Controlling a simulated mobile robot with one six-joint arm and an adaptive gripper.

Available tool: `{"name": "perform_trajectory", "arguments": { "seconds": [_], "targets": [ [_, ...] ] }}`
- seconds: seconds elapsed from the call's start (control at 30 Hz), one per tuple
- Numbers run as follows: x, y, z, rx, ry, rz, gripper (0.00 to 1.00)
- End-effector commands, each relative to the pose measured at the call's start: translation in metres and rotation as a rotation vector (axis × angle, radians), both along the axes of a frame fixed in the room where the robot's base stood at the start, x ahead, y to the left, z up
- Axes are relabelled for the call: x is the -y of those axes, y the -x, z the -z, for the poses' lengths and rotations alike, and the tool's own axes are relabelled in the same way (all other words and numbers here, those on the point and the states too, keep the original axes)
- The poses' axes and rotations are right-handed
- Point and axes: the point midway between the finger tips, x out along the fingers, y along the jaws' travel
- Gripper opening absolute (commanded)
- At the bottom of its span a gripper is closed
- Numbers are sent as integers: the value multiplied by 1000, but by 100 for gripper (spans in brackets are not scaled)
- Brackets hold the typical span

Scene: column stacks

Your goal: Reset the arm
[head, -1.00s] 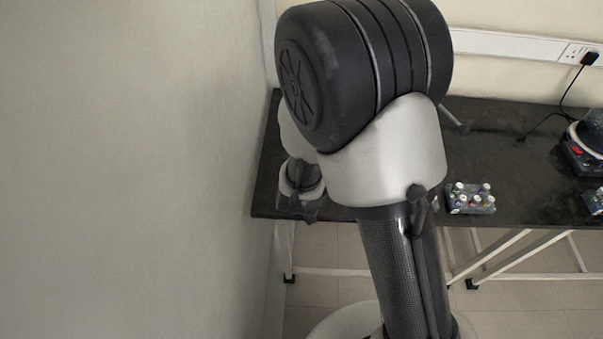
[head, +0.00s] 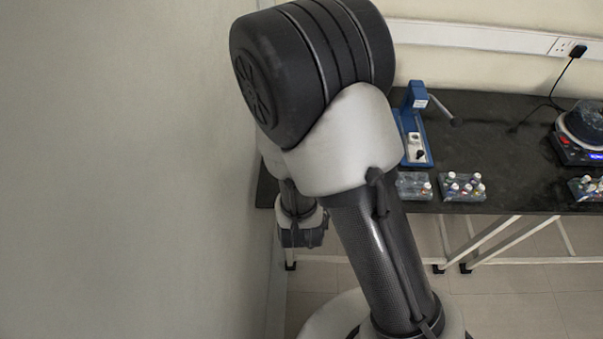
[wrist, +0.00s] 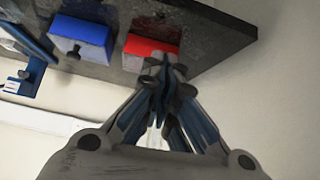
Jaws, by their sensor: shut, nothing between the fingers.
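My gripper (wrist: 165,80) shows in the wrist view with its fingers together and nothing between them. Its tips overlap the lower edge of a red block-like thing (wrist: 150,46) in the picture; I cannot tell that they touch. In the head view my arm fills the middle and the fingers are hidden; only the dark wrist end shows below the shoulder, by the table's left front corner.
A dark table (head: 510,130) runs along the back wall. On it are a blue device (head: 411,125), vial racks (head: 462,187) and a round device (head: 582,130) at right. A blue block (wrist: 82,38) is beside the red one. A bare wall (head: 120,170) is close at left.

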Motion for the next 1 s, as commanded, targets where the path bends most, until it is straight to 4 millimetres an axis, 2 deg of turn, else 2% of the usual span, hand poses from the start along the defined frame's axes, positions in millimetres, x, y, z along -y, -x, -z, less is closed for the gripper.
{"name": "perform_trajectory", "arguments": {
  "seconds": [0.23, 0.37, 0.53, 0.67, 0.87, 1.0],
  "targets": [
    [0, 4, -1, -2, -8, 2, 0],
    [-2, -2, -22, -27, -53, 10, 0],
    [1, -5, -78, -100, -142, 3, 0],
    [14, 5, -126, -153, -181, -18, 0],
    [50, 42, -194, -217, -177, -43, 0],
    [83, 82, -233, -258, -135, -37, 0]
  ]
}}
